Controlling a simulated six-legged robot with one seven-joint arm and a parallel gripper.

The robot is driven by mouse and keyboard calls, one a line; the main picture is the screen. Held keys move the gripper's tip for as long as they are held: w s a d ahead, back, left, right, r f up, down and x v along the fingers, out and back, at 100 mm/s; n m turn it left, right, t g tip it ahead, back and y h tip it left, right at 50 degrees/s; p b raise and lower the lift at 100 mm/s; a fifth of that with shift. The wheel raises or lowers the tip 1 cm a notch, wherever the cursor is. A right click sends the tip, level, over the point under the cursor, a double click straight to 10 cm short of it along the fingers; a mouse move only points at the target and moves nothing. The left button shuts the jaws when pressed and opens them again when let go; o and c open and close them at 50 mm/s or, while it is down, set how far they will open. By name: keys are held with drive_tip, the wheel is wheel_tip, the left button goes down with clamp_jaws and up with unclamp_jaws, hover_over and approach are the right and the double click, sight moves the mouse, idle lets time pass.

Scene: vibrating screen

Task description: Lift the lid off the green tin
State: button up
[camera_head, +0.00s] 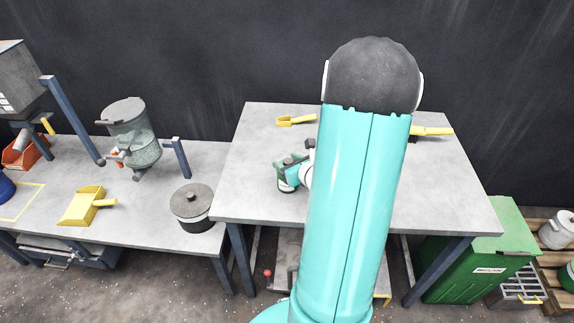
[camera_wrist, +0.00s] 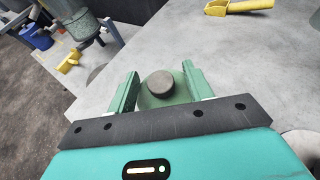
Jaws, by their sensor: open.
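The green tin's lid (camera_wrist: 152,101), with a round dark knob (camera_wrist: 160,84) on top, shows between the fingers of my gripper (camera_wrist: 160,72) in the wrist view. The gripper is open, with one green finger on each side of the knob. I cannot tell whether the fingers touch the lid. Most of the tin below is hidden by the lid and the gripper. In the head view my gripper (camera_head: 290,172) is over the left part of the right-hand table, small and partly covered by my arm, and the tin is hard to separate from it.
Yellow scoops lie at the back of the right-hand table (camera_head: 455,190), one at left (camera_head: 296,120) and one at right (camera_head: 432,131). A lidded grey pot (camera_head: 192,208), yellow scoop (camera_head: 83,206) and hopper (camera_head: 135,135) stand on the lower left bench. A green bin (camera_head: 480,262) is at right.

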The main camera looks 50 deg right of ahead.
drive_tip(key=shift+d+f, duration=0.1)
drive_tip(key=c, duration=1)
drive_tip(key=shift+c, duration=0.2)
